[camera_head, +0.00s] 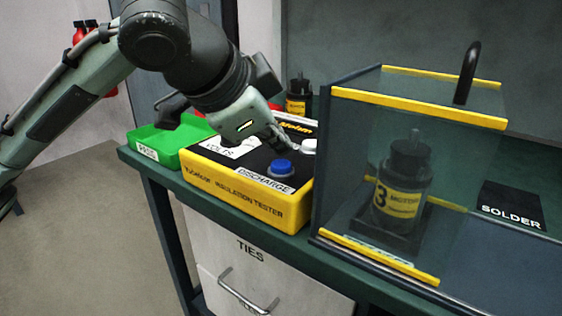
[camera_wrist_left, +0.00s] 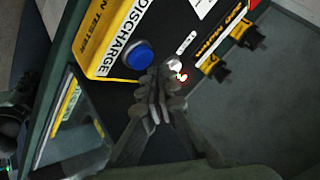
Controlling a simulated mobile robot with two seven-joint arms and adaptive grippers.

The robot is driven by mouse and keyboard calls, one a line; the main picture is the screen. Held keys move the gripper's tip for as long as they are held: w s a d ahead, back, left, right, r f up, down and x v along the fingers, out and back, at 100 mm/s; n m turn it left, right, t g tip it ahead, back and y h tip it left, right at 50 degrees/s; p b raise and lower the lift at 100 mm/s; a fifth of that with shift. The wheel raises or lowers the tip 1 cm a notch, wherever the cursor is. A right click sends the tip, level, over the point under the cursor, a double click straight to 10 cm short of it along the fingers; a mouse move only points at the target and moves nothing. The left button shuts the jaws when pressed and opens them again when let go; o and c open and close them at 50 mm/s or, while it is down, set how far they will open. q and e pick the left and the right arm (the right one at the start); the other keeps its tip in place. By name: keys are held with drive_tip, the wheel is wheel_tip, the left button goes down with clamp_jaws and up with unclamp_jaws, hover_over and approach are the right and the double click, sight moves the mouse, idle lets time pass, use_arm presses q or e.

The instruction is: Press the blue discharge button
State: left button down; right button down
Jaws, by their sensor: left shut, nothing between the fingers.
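The blue discharge button (camera_head: 281,167) stands on top of the yellow and black insulation tester (camera_head: 246,193), behind its white DISCHARGE label. It also shows in the left wrist view (camera_wrist_left: 138,54). My left gripper (camera_head: 292,147) is shut and empty. Its fingertips are over the tester's top, behind the blue button and close to a white knob (camera_head: 309,146). In the left wrist view the closed fingers (camera_wrist_left: 160,80) lie beside the blue button; whether they touch anything is unclear. A small red light shows next to the white knob there. My right gripper is not in view.
A green tray (camera_head: 165,139) is left of the tester. A clear case with yellow edges (camera_head: 345,94) and a black handle stands close on the right, holding a black bottle marked 3 (camera_head: 402,190). Another dark bottle (camera_head: 299,97) stands behind. A SOLDER mat (camera_head: 512,204) lies far right.

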use_arm(q)
drive_tip(key=shift+f, duration=0.1)
drive_tip(key=shift+f, duration=0.35)
drive_tip(key=shift+f, duration=0.65)
idle(0.8)
drive_tip(key=shift+r, duration=0.1)
drive_tip(key=shift+r+p, duration=1)
drive_tip(key=shift+p, duration=0.2)
